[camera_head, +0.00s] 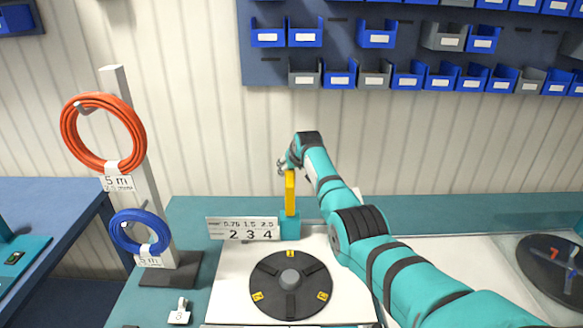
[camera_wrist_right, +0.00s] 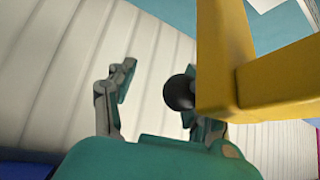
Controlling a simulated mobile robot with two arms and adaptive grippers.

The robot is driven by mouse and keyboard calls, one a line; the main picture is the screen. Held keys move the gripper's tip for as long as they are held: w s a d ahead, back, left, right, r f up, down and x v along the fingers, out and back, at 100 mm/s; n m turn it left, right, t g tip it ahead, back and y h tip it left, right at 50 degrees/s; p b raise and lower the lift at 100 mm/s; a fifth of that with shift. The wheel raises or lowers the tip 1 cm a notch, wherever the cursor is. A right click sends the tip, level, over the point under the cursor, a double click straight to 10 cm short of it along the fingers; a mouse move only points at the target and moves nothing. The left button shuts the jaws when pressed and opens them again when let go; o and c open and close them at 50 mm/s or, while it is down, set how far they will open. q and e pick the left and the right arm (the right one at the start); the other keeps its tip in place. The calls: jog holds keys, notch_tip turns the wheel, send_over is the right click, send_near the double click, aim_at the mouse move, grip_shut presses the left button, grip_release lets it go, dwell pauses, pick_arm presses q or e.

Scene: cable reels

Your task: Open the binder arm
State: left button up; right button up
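The binder arm (camera_head: 291,194) is a yellow upright bar on a teal base (camera_head: 290,228) behind the round black disc. In the right wrist view the yellow arm (camera_wrist_right: 225,50) fills the right side, with a round black knob (camera_wrist_right: 180,92) on it. My right gripper (camera_head: 283,167) is at the top of the yellow arm. In the wrist view my right gripper (camera_wrist_right: 152,88) has its fingers apart. The knob is close to the right finger and partly hides it; I cannot tell whether they touch. My left gripper is not in view.
A black disc (camera_head: 290,285) lies on the white worktop, with a number sign (camera_head: 243,229) behind it. A post at left holds an orange cable coil (camera_head: 69,135) and a blue coil (camera_head: 120,240). Blue bins (camera_head: 338,77) hang on the wall panel.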

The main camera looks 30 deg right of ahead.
jog(key=shift+w+a+r, duration=0.1)
jog(key=shift+a+r, duration=0.05)
jog(key=shift+r, duration=0.1)
jog(key=v, duration=1.1)
jog(key=shift+s+r, duration=0.15)
jog(key=shift+s, duration=0.25)
